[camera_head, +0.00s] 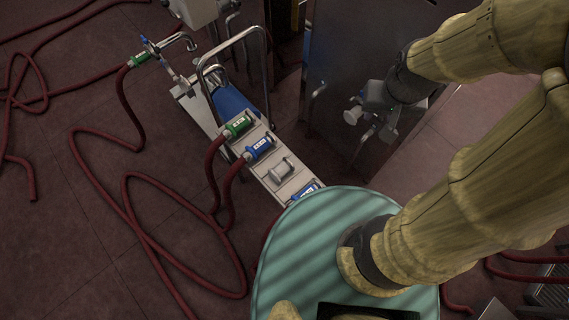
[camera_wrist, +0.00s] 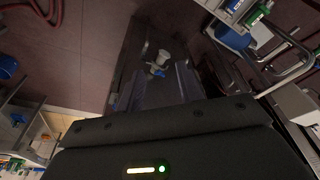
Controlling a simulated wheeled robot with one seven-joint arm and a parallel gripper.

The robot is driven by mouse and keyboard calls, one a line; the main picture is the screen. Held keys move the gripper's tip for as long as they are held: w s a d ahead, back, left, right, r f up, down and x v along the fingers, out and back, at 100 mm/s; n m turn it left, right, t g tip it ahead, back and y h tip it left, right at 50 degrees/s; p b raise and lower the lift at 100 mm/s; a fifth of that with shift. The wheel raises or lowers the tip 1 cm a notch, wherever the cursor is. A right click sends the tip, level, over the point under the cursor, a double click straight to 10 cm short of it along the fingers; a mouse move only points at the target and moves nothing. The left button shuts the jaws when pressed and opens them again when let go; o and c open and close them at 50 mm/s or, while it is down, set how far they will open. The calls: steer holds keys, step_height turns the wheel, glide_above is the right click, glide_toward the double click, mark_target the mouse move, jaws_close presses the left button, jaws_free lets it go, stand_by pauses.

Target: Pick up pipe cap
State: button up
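A pale silver fitting (camera_wrist: 163,57) with a blue part shows beyond the fingertips. I see no contact with it, and its distance is unclear.
A green coupling (camera_head: 238,126) and a blue coupling (camera_head: 260,146) with red hoses sit on the cart. The cart has a metal handle (camera_head: 236,46). A dark cabinet (camera_head: 345,60) stands behind my gripper. Red hoses (camera_head: 140,220) loop across the floor at left.

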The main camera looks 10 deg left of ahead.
steer(key=o, duration=0.7)
steer(key=shift+a+f, duration=0.2)
steer(key=shift+f, duration=0.05)
steer(key=shift+c, duration=0.2)
steer(key=o, duration=0.7)
steer(key=shift+n, duration=0.7)
steer(key=f, duration=0.1)
steer(key=w+a+f+b, duration=0.1)
steer(key=a+f, duration=0.1)
steer(key=shift+w+a+b, duration=0.2)
steer(key=shift+w+b, duration=0.1)
steer(key=shift+c, duration=0.2)
steer(key=n+g+b, duration=0.2)
steer(key=n+b, duration=0.4)
steer(key=n, duration=0.3)
glide_above(283, 168)
step_height(283, 168, down, 22)
steer(key=shift+f, duration=0.25)
steer(key=shift+a, duration=0.1)
steer(key=shift+m, duration=0.3)
step_height(283, 168, down, 12)
steer(key=shift+f, duration=0.1)
